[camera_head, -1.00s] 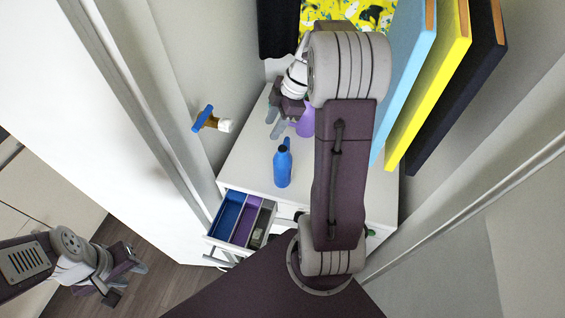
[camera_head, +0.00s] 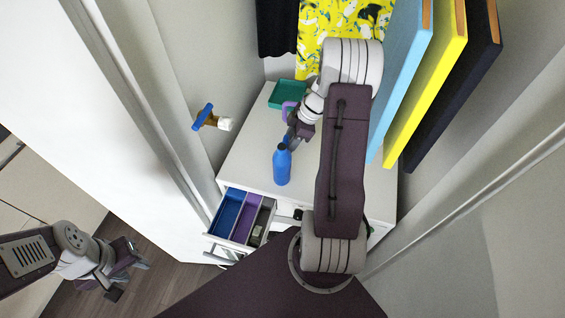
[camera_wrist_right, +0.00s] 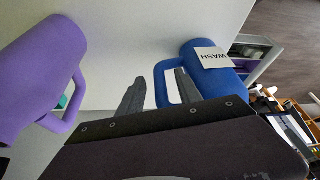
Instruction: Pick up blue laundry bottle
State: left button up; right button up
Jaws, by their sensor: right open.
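The blue laundry bottle (camera_head: 282,168) stands upright on the white cabinet top, near its front edge. In the right wrist view the bottle (camera_wrist_right: 218,80) shows a white label reading WASH and a loop handle turned towards my fingers. My right gripper (camera_head: 291,141) is just behind the bottle, partly hidden by my arm in the head view. In the wrist view the right gripper (camera_wrist_right: 157,92) is open, with one finger at the handle loop and the other outside it; contact cannot be told. My left gripper (camera_head: 127,270) is open and empty, low at the left, far from the bottle.
A purple bottle (camera_wrist_right: 40,75) with a handle stands close beside my right gripper. A teal tray (camera_head: 287,94) lies at the cabinet's back. An open drawer (camera_head: 240,217) with blue and purple compartments is below the bottle. Hanging boards (camera_head: 402,75) crowd the right side.

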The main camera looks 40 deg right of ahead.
jog(key=shift+w+a+f, duration=0.15)
jog(key=shift+w+f, duration=0.05)
jog(key=shift+f, duration=0.4)
jog(key=shift+r, duration=0.1)
grip_shut()
dwell(0.8)
